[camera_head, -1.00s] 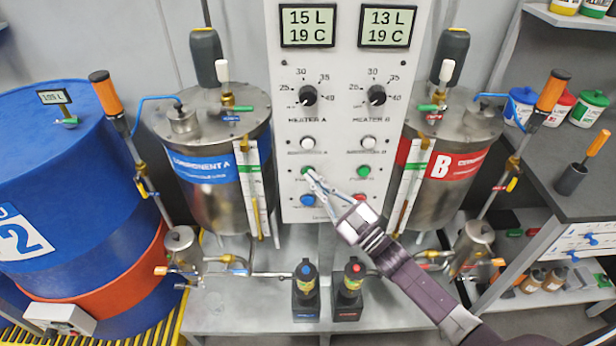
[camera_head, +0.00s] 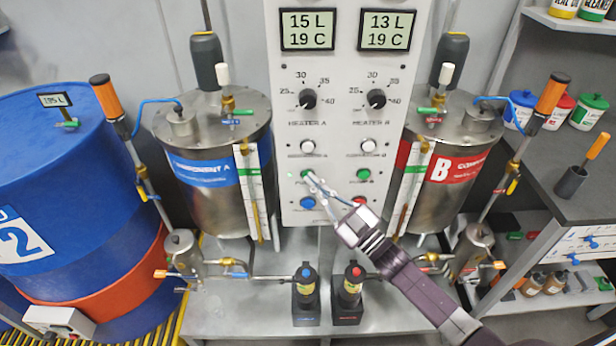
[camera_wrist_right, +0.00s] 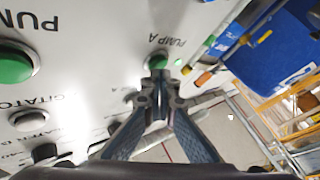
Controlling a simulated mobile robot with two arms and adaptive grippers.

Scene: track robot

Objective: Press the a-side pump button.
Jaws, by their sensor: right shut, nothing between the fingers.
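The green pump A button (camera_head: 307,174) is on the white control panel (camera_head: 340,215), in its left column below a white button. The wrist view shows it too (camera_wrist_right: 157,61), with the "PUMP A" label beside it. My right gripper (camera_head: 312,180) is shut and empty, its fingertips at this button and partly covering it. In the wrist view the closed fingertips (camera_wrist_right: 158,74) overlap the button's lower edge; I cannot tell whether they touch or press it. A small green glow shows on the panel left of the button. My left gripper is not in view.
The green pump B button (camera_head: 363,174) is to the right. A blue button (camera_head: 308,202) and a partly hidden red one sit below. Tank A (camera_head: 215,200) and tank B (camera_head: 445,195) flank the panel. A blue drum (camera_head: 70,190) stands left.

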